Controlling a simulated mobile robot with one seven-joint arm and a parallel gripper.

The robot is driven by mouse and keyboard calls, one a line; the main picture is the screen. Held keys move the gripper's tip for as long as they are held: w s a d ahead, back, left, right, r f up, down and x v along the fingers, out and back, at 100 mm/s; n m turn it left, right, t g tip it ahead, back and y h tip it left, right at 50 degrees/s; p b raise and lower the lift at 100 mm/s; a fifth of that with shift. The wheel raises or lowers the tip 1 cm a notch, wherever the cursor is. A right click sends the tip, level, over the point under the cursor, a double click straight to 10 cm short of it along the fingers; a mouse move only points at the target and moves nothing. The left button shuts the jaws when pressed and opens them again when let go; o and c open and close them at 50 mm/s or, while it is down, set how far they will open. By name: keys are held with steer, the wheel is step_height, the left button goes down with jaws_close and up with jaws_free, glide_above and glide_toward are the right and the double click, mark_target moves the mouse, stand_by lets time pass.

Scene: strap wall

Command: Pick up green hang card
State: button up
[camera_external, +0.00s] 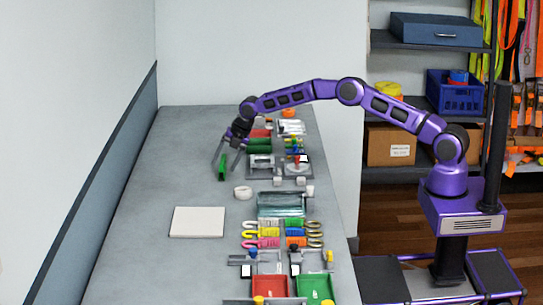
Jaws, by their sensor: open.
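The green hang card (222,168) is a small, dark green upright piece near the far left part of the grey table. My gripper (226,162) points down over it with its fingers apart, and the card shows between or right beside the fingertips. The fingers overlap the card in this view, so I cannot tell whether they touch it. The card's lower edge appears at about the table's surface.
Racks with red, green, yellow and orange pieces (268,285) line the table's right side. The table's left strip (150,200) is bare, beside a wall.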

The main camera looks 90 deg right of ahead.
steer(key=shift+w+f, duration=0.15)
steer(key=shift+f, duration=0.25)
jaws_close()
